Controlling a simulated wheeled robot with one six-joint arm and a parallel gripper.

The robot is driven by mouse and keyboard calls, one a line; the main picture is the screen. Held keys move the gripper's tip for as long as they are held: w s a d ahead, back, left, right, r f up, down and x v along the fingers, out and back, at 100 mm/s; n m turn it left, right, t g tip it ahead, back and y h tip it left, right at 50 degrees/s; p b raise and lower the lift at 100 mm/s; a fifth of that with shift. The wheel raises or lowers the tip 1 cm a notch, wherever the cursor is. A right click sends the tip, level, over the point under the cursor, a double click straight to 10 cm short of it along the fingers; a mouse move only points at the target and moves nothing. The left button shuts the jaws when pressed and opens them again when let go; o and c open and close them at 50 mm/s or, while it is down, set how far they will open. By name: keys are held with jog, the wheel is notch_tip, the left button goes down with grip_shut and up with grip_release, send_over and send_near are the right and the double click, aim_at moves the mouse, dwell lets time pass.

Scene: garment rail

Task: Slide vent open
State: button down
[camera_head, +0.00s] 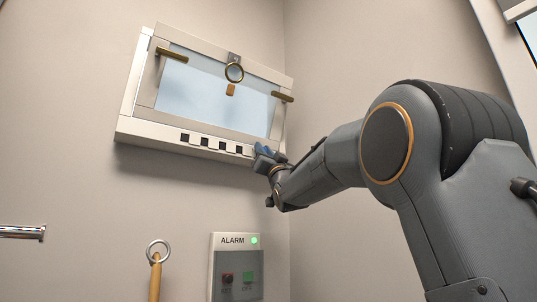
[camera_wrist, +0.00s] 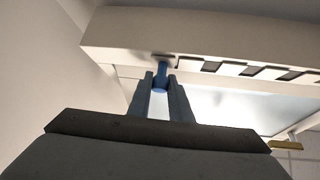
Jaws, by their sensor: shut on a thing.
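The vent is a row of several dark square slots (camera_head: 204,141) in the lower rail of the window frame. In the wrist view the frame appears upside down, with dark slots (camera_wrist: 250,71) running to the right. A small blue knob (camera_wrist: 161,72) sticks out of the rail beside the slots. My gripper (camera_wrist: 160,84) has its two blue fingers closed around this knob. In the head view my gripper (camera_head: 266,154) is at the rail's right end, and the knob cannot be told apart from the fingers there.
The window (camera_head: 205,95) has brass handles at both sides and a ring with a tag (camera_head: 234,72) at the top. An alarm panel (camera_head: 236,268) with a lit green lamp is below. A wooden pole with a ring (camera_head: 156,262) stands left of it. A wall corner is close right of the window.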

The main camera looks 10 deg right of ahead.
jog(key=shift+d, duration=0.15)
jog(key=c, duration=1.6)
grip_release()
jog(key=shift+w+d, duration=0.1)
jog(key=shift+d, duration=0.15)
jog(key=shift+a, duration=0.2)
jog(key=shift+s+f, duration=0.2)
jog(key=b+v, duration=0.4)
jog(key=v, duration=0.3)
jog(key=shift+s+f, duration=0.1)
